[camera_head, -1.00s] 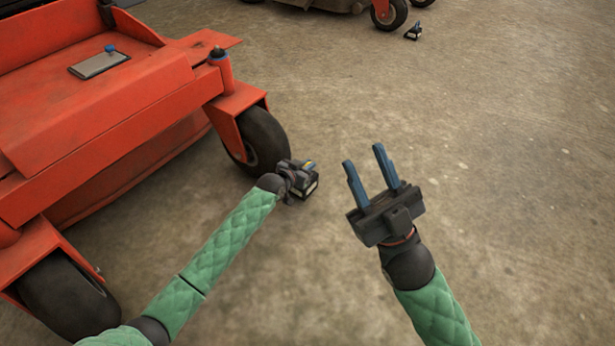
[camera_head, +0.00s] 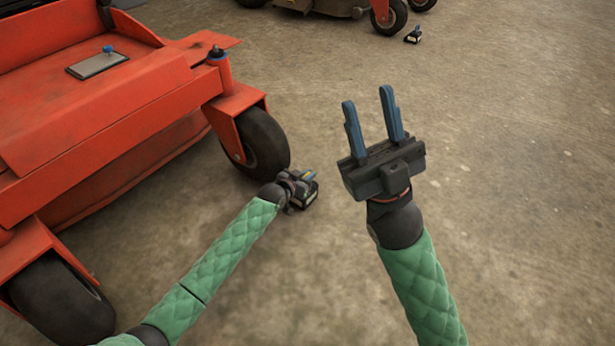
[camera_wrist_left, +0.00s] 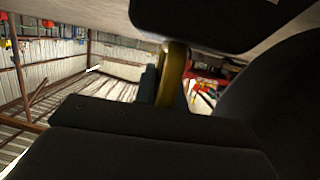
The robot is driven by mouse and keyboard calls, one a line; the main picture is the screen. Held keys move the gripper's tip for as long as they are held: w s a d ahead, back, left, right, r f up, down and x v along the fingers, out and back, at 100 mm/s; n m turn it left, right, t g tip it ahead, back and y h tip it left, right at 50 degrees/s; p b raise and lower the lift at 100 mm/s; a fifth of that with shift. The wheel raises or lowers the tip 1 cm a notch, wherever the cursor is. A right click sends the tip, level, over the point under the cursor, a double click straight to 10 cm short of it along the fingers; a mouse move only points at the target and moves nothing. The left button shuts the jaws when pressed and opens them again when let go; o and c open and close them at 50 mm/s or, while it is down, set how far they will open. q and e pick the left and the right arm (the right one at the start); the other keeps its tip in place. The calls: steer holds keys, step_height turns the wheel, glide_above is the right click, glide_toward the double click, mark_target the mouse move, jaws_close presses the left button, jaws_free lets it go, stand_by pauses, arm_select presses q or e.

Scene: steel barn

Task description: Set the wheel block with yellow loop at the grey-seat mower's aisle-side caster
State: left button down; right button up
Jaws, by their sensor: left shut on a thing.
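The wheel block with yellow loop (camera_head: 309,193) is a small dark block at floor level, just right of the black front caster (camera_head: 263,143) of the near red mower (camera_head: 110,120). My left gripper (camera_head: 299,184) is shut on its loop, and partly hides the block. In the left wrist view the yellow loop (camera_wrist_left: 173,72) stands between the fingers, with the dark block (camera_wrist_left: 200,18) beyond it. Whether block and tyre touch, or the block rests fully on the floor, I cannot tell. The mower's seat is out of view. My right gripper (camera_head: 369,97) is open and empty above the floor.
A second dark wheel block (camera_head: 413,36) stands on the floor by another red mower's caster (camera_head: 388,17) at the back. The mower's other front caster (camera_head: 62,300) is at the lower left. The concrete floor (camera_head: 520,170) to the right is clear.

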stand_by(0.3)
arm_select(q)
steer(key=c, duration=1.5)
jaws_free()
steer(key=shift+f, duration=0.1)
steer(key=shift+s+a, duration=0.1)
